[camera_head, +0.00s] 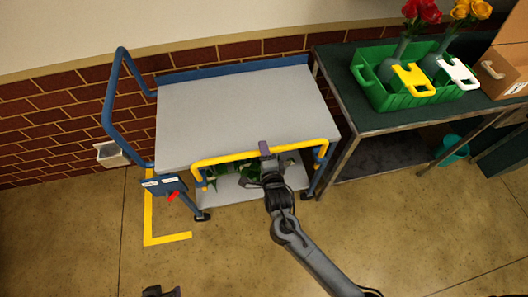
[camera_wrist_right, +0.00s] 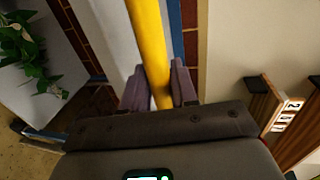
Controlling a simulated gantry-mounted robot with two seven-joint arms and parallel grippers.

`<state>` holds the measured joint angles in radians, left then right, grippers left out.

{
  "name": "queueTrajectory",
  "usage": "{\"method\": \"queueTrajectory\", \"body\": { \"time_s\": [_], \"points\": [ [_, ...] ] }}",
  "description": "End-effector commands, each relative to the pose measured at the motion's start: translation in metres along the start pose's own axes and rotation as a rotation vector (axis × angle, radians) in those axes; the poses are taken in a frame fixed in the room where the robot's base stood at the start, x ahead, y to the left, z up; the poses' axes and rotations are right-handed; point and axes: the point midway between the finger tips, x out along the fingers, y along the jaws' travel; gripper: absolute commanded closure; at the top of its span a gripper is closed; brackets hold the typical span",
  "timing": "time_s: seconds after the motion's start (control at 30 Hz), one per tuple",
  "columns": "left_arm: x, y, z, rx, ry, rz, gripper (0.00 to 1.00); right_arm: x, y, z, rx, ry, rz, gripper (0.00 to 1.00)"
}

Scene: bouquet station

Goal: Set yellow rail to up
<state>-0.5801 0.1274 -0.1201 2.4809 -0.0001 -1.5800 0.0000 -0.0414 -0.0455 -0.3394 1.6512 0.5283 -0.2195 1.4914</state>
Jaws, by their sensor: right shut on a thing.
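The yellow rail (camera_head: 230,157) runs along the front edge of the blue-and-grey cart (camera_head: 240,105), close to the level of its top. Its bent ends drop to the cart's front corners. My right gripper (camera_head: 265,150) is shut on the rail right of its middle. In the right wrist view the yellow rail (camera_wrist_right: 147,40) passes between the two fingers of the right gripper (camera_wrist_right: 159,88). Part of my left gripper (camera_head: 161,292) shows at the bottom edge of the head view; its jaws cannot be made out.
Green plants (camera_head: 247,170) are on the cart's lower shelf (camera_head: 233,188). A red lever (camera_head: 174,196) is at its left front corner. A dark table (camera_head: 350,112) at right bears a green crate (camera_head: 400,98) and a cardboard box (camera_head: 505,70). The floor (camera_head: 215,260) in front is clear.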

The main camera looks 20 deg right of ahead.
Motion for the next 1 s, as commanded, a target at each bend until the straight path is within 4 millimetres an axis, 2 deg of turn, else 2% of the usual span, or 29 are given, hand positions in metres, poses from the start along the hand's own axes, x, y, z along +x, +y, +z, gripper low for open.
{"method": "queueTrajectory", "body": {
  "time_s": [0.03, 0.2, 0.3, 0.67, 0.7, 0.8, 1.0],
  "points": [
    [-0.018, -0.001, -0.006, -0.001, 0.000, 0.000, 0.52, -0.004, -0.024, 0.001, 0.007, 0.000, -0.009, 1.00],
    [-0.038, -0.001, -0.013, -0.005, 0.001, 0.004, 0.52, -0.009, -0.049, 0.001, 0.006, -0.001, -0.009, 1.00],
    [-0.043, 0.000, -0.015, -0.009, 0.002, 0.007, 0.52, -0.010, -0.055, 0.001, 0.004, 0.000, -0.009, 1.00],
    [-0.043, 0.001, -0.014, -0.012, 0.001, 0.009, 0.52, -0.010, -0.059, 0.001, 0.003, -0.002, -0.016, 1.00],
    [-0.043, 0.001, -0.014, -0.012, 0.001, 0.009, 0.52, -0.010, -0.059, 0.001, 0.004, -0.002, -0.017, 0.69],
    [-0.043, 0.001, -0.014, -0.010, 0.001, 0.007, 0.52, -0.010, -0.059, 0.001, 0.004, -0.002, -0.016, 0.54],
    [-0.042, -0.001, -0.014, -0.004, 0.000, 0.003, 0.52, -0.010, -0.056, 0.001, 0.002, -0.001, -0.009, 0.53]
  ]
}}
